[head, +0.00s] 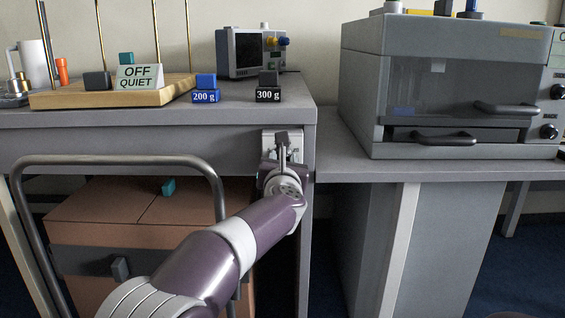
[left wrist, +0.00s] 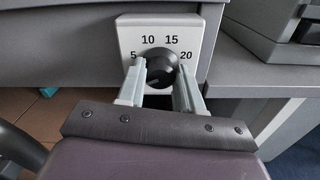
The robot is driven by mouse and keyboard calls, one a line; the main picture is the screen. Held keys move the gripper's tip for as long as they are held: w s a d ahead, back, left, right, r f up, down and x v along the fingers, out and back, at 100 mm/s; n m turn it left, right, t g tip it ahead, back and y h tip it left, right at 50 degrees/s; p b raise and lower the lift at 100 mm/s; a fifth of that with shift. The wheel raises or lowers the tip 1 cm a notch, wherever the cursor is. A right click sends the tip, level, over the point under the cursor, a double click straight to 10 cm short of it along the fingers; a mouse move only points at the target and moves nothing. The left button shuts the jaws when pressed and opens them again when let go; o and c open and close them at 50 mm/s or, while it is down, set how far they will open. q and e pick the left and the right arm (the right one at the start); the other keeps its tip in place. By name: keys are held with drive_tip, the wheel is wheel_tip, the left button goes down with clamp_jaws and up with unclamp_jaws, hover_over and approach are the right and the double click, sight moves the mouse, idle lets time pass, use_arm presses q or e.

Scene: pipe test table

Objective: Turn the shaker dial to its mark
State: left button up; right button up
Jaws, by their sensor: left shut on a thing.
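The shaker dial (left wrist: 160,60) is a round black knob on a pale plate (left wrist: 127,30) marked 5, 10, 15 and 20. The plate is on the front of the table and also shows in the head view (head: 297,147). My left gripper (left wrist: 160,72) has its two pale fingers on either side of the knob and is shut on it. In the head view my left gripper (head: 281,158) covers most of the dial. I cannot make out clearly where the dial's pointer stands. My right gripper is not in view.
A grey cabinet (head: 440,100) stands right. A metal rail (head: 120,160) curves below left, before brown boxes (head: 100,215).

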use_arm(q)
drive_tip(key=o, duration=1)
drive_tip(key=shift+f, duration=0.1)
drive_tip(key=shift+o, duration=0.2)
drive_tip(key=s+p, duration=0.1)
drive_tip(key=s, duration=1.1)
drive_tip(key=shift+s, duration=0.35)
